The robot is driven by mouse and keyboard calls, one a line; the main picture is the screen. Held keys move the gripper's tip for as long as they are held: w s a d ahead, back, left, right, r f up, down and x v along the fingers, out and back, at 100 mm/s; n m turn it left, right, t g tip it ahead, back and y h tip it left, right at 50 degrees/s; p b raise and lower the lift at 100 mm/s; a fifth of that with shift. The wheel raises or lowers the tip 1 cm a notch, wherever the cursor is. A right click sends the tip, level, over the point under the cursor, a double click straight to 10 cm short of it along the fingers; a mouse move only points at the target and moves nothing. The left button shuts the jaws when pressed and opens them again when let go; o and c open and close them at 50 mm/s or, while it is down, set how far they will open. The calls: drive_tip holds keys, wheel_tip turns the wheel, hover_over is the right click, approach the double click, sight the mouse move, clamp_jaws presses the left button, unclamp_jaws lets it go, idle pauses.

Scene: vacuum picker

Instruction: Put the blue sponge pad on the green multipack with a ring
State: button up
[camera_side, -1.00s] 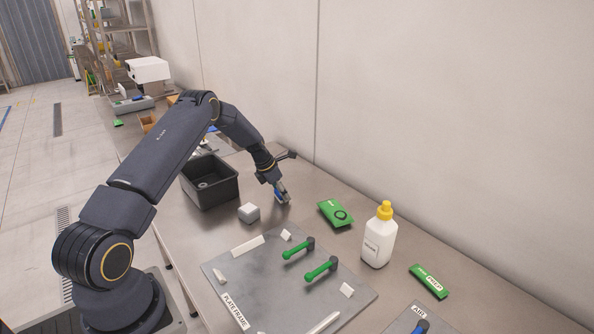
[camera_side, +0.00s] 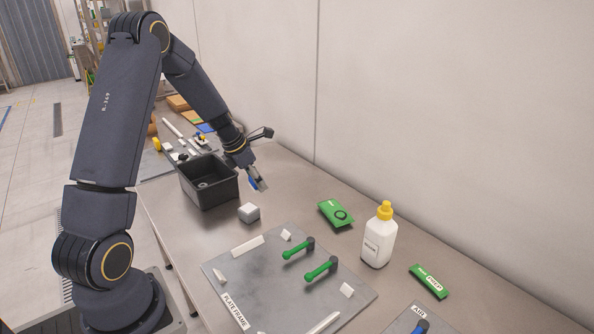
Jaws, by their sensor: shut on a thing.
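My gripper (camera_side: 258,184) is shut on the blue sponge pad (camera_side: 253,182). It holds the pad above the table, just right of the black bin. Only a small blue part of the pad shows; the fingers hide the rest. The green multipack (camera_side: 327,209) lies flat on the table, to the right of and nearer than my gripper. A dark ring (camera_side: 341,215) is on its right part. My gripper is apart from the multipack.
A black open bin (camera_side: 211,193) stands left of my gripper. A small grey-white block (camera_side: 249,212) lies below it. A white bottle with a yellow cap (camera_side: 378,240) stands right of the multipack. A grey plate (camera_side: 260,285) with two green handles lies in front. Another green pack (camera_side: 428,281) lies right.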

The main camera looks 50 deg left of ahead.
drive_tip(key=shift+s+r+n, duration=0.1)
drive_tip(key=shift+s+n, duration=0.1)
drive_tip(key=shift+n, duration=0.1)
drive_tip(key=shift+s+a+r+n+y, duration=0.15)
drive_tip(key=shift+a+n+y, duration=0.3)
drive_tip(key=shift+n, duration=0.55)
drive_tip(key=w+d+r, duration=0.1)
drive_tip(key=w+d, duration=0.3)
drive_tip(key=d, duration=0.4)
drive_tip(key=w+d+r, duration=0.2)
drive_tip(key=w+d, duration=0.1)
drive_tip(key=d, duration=0.4)
approach(338, 207)
drive_tip(key=shift+w+f+m, duration=0.3)
drive_tip(key=shift+w+f, duration=0.45)
drive_tip(key=shift+f, duration=0.1)
drive_tip(key=shift+w+a+f, duration=0.1)
drive_tip(key=shift+w+f, duration=0.25)
drive_tip(key=shift+f, duration=0.05)
drive_tip(key=shift+w+f, duration=0.15)
drive_tip(key=shift+f, duration=1.5)
drive_tip(key=shift+f, duration=0.1)
